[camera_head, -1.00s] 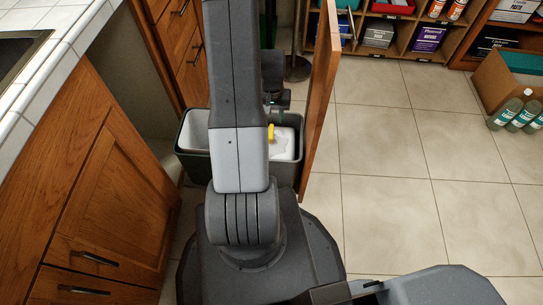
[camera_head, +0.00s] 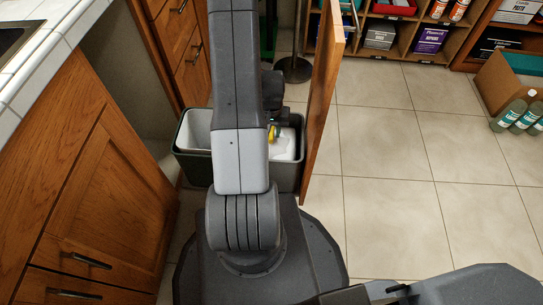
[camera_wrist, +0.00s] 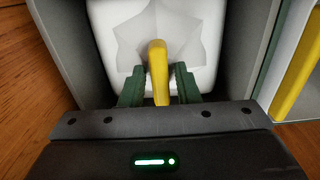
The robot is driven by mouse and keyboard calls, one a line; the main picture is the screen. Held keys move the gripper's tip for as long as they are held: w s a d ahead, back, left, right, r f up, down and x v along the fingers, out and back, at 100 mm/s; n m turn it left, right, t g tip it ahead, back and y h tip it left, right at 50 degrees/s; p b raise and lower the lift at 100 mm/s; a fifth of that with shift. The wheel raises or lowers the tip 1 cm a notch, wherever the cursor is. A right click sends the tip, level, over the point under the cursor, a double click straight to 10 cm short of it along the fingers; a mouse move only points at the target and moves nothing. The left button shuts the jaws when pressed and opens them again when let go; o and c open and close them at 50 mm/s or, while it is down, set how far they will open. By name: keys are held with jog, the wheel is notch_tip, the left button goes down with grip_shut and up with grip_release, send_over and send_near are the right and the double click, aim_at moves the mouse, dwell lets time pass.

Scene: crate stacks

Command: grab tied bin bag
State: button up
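The tied white bin bag (camera_wrist: 152,35) sits inside a dark grey-green bin (camera_wrist: 62,40). Its yellow tie (camera_wrist: 158,72) stands up at the middle of the bag. My gripper (camera_wrist: 158,82) is open, with one green finger on each side of the yellow tie and a small gap to each. In the head view the white bag (camera_head: 286,146) shows in the right part of the bin (camera_head: 192,168), with the yellow tie (camera_head: 271,133) beside my arm. My arm hides much of the bin and most of the gripper there.
A wooden door panel (camera_head: 322,100) stands upright close to the bin's right side. Wooden cabinets (camera_head: 95,190) line the left. Tiled floor (camera_head: 400,150) to the right is clear, up to bottles (camera_head: 512,115) and a cardboard box (camera_head: 500,80).

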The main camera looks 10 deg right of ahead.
grip_shut()
dwell(1.2)
